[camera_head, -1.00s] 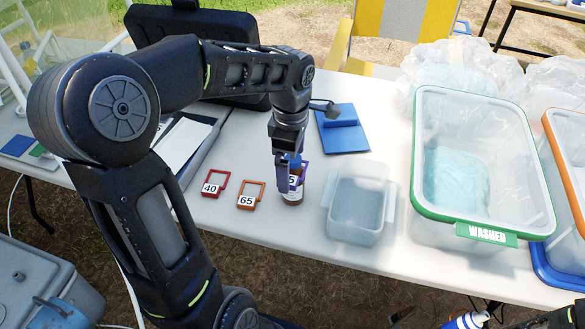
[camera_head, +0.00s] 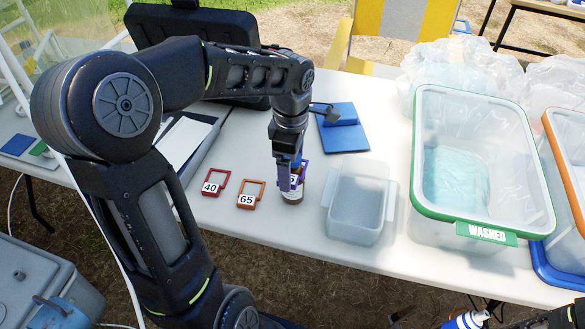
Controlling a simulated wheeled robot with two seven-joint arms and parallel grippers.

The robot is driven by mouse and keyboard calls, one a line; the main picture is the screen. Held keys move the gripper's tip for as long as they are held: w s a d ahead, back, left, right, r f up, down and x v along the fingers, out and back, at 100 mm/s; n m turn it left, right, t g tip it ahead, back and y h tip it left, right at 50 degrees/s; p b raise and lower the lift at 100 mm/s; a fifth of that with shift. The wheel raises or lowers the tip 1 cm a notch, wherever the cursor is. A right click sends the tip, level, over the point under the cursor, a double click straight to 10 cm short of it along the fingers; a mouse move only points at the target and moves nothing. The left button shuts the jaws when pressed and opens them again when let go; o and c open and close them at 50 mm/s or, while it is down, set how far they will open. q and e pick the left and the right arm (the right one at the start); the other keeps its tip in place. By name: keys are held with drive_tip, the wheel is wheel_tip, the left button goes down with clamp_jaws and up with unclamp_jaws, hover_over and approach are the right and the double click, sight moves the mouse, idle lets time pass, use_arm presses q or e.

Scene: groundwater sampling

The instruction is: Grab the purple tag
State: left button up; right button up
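The purple tag (camera_head: 301,168) is at the upper part of a small brown bottle with a white label (camera_head: 292,183) on the white table. Whether the tag is looped around the bottle or only beside it is hard to see. My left gripper (camera_head: 291,172) points down over the bottle, with its fingers at the tag and upper bottle. The fingers partly hide both, so I cannot tell whether they are closed on the tag. Part of my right arm shows at the bottom right edge, and its fingers are not clear.
A red tag 40 (camera_head: 213,183) and an orange tag 65 (camera_head: 250,196) lie left of the bottle. A clear small tub (camera_head: 357,205) stands close on its right. A large bin marked WASHED (camera_head: 486,233) is farther right. A blue item (camera_head: 342,130) lies behind.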

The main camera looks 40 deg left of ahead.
use_arm(q)
drive_tip(key=c, duration=0.6)
drive_tip(key=shift+c, duration=0.2)
wheel_tip(320, 180, up, 10)
idle(0.8)
